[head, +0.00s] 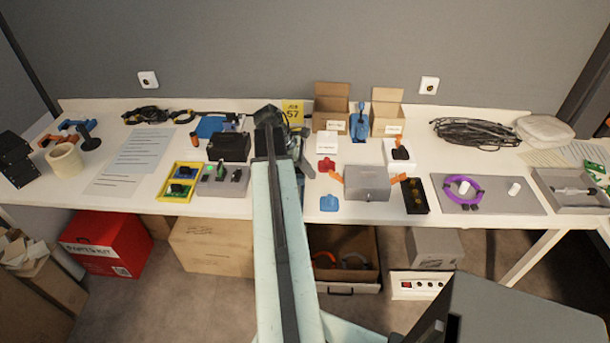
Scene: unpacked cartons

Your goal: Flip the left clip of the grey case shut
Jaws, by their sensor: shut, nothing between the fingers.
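The grey case (367,184) sits on the white table, right of my arm, with its lid down. Its left clip (337,176) is orange and sticks out from the case's left side, tilted up and outward. The right clip (398,179) is also orange and sticks out on the other side. My gripper (306,167) is at the far end of my arm, left of the left clip and apart from it. It is small and partly hidden by the arm's end; it is shut and empty.
A red piece (326,165) and a blue piece (329,203) lie left of the case. A black box (415,196) stands close on its right. Open cartons (331,105) stand behind. A grey board with a purple ring (463,188) lies further right.

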